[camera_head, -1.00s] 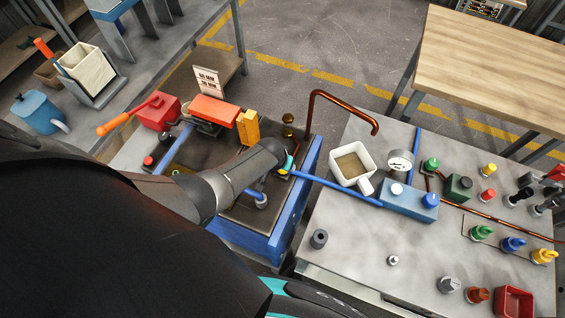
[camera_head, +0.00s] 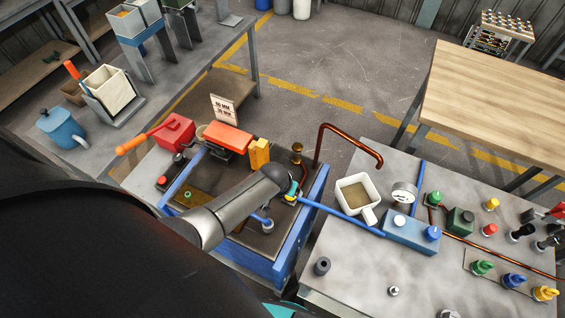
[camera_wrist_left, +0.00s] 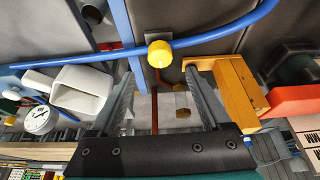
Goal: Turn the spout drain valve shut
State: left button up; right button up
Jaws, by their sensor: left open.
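A yellow knob (camera_wrist_left: 159,53) sits on a blue pipe and shows between the fingers of my open left gripper (camera_wrist_left: 160,74) in the left wrist view. I cannot tell whether the fingertips are level with it; the jaws hold nothing. In the head view my arm's end covers the gripper, and only a bit of yellow and teal shows past it. A copper spout pipe (camera_head: 350,138) rises beside the bench and bends over toward a white mug (camera_head: 351,207); the mug also shows in the left wrist view (camera_wrist_left: 80,90). A brass fitting (camera_head: 297,148) stands near the pipe. My right gripper is not in view.
A yellow block (camera_head: 259,153) and an orange block (camera_head: 228,138) stand close by; the yellow block is beside one finger in the wrist view (camera_wrist_left: 238,90). A gauge (camera_head: 404,194) and several coloured knobs are on the right table.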

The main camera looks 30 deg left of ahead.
pick_arm(q)
jog(key=p+v, duration=0.1)
jog(key=v, duration=0.7)
jog(key=shift+r, duration=0.1)
dwell(0.4)
